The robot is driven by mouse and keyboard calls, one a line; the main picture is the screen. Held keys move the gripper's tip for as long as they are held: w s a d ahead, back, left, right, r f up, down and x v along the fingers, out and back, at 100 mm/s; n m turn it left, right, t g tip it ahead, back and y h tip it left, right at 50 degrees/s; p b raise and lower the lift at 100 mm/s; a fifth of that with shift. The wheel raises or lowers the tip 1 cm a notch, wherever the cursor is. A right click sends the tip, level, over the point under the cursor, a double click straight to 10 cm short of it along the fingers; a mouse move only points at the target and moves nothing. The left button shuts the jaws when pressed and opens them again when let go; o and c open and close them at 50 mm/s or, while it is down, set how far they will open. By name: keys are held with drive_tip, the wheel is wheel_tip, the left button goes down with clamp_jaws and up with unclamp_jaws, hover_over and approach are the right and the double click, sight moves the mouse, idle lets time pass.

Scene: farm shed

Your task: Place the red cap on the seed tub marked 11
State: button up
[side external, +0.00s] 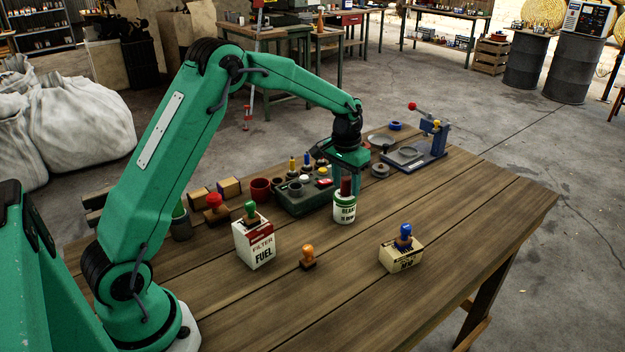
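A white seed tub (344,210) with green bands and dark lettering stands upright near the middle of the table. The print is too small to read a number surely. A dark red-brown piece (346,187), possibly the red cap, is at the top of the tub. My gripper (347,188) points down over the tub, its two green fingers on either side of this piece. I cannot tell whether the fingers touch it or whether it rests on the tub. A stamp with a bright red knob (214,201) stands at the left.
A white filter-fuel box (254,244) has a green-knobbed stamp on it. An orange stamp (308,257) and a tan box (401,258) with a blue-knobbed stamp stand in front. A dark tray (303,203) and a blue press (432,140) are behind. The right front is clear.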

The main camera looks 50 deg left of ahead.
sight(344, 179)
drive_tip(key=shift+r, duration=0.1)
wheel_tip(344, 179, up, 12)
drive_tip(key=shift+s, duration=0.4)
idle(0.5)
drive_tip(key=shift+d+r, duration=0.1)
drive_tip(key=shift+r, duration=0.05)
idle(0.3)
drive_tip(key=s+d+r+t, duration=0.1)
drive_tip(key=s+d+r, duration=0.25)
drive_tip(key=s, duration=0.45)
drive_tip(key=s+d+r+t, duration=0.15)
drive_tip(key=s+r, duration=0.25)
drive_tip(key=s, duration=0.4)
drive_tip(key=s+d+f+t, duration=0.1)
drive_tip(key=s+f, duration=0.1)
drive_tip(key=s, duration=0.5)
drive_tip(key=s+d+f+m+t, duration=0.1)
drive_tip(key=s+f, duration=0.1)
drive_tip(key=s, duration=0.5)
drive_tip(key=shift+s+d+f, duration=0.2)
drive_tip(key=shift+s+d, duration=0.15)
drive_tip(key=shift+d, duration=0.05)
